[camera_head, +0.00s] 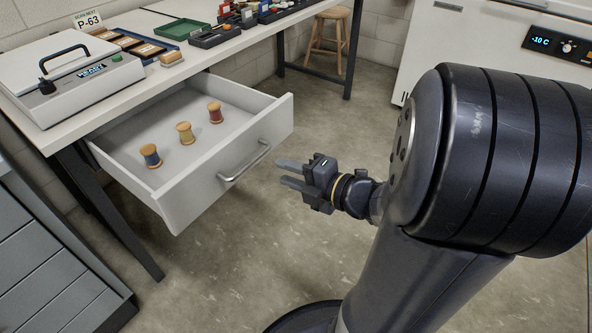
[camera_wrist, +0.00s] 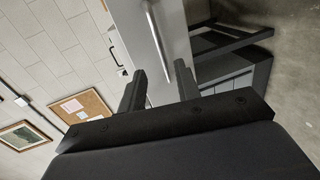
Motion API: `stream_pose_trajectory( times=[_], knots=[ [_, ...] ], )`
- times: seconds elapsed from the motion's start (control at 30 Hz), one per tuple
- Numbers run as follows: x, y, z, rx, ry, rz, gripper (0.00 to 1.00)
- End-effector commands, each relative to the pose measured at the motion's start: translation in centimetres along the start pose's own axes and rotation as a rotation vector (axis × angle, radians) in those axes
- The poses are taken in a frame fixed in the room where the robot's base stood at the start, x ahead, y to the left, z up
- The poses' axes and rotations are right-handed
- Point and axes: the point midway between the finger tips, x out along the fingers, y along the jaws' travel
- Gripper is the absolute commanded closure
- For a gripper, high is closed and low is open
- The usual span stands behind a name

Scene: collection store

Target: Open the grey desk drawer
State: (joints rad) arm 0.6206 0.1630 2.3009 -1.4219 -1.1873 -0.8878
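The grey desk drawer (camera_head: 219,185) hangs pulled out under the white desk, in the head view. Its front carries a silver bar handle (camera_head: 245,162). Three wooden spools lie inside, wound blue (camera_head: 151,155), yellow (camera_head: 185,132) and red (camera_head: 215,112). My gripper (camera_head: 283,173) is to the right of the handle, apart from it, with its fingers spread and nothing between them. In the wrist view, the open fingers (camera_wrist: 158,82) point toward the drawer front (camera_wrist: 176,38), and part of the handle (camera_wrist: 157,45) shows beyond them.
A white device with a black handle (camera_head: 75,80) stands on the desk, beside trays and a brush. A dark desk leg (camera_head: 110,220) and a grey cabinet (camera_head: 50,255) are at left. A stool (camera_head: 328,42) stands behind. The floor around my gripper is clear.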

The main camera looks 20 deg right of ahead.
Motion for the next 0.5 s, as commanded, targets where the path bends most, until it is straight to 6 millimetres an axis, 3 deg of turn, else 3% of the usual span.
stream_pose_trajectory(
  times=[0.2, 0.5],
  knots=[
    [-1.4, 0.0, 0.0, 0.002, -0.001, 0.001, 0.68],
    [-1.6, 0.0, -0.1, 0.001, 0.001, 0.000, 0.68]
  ],
)
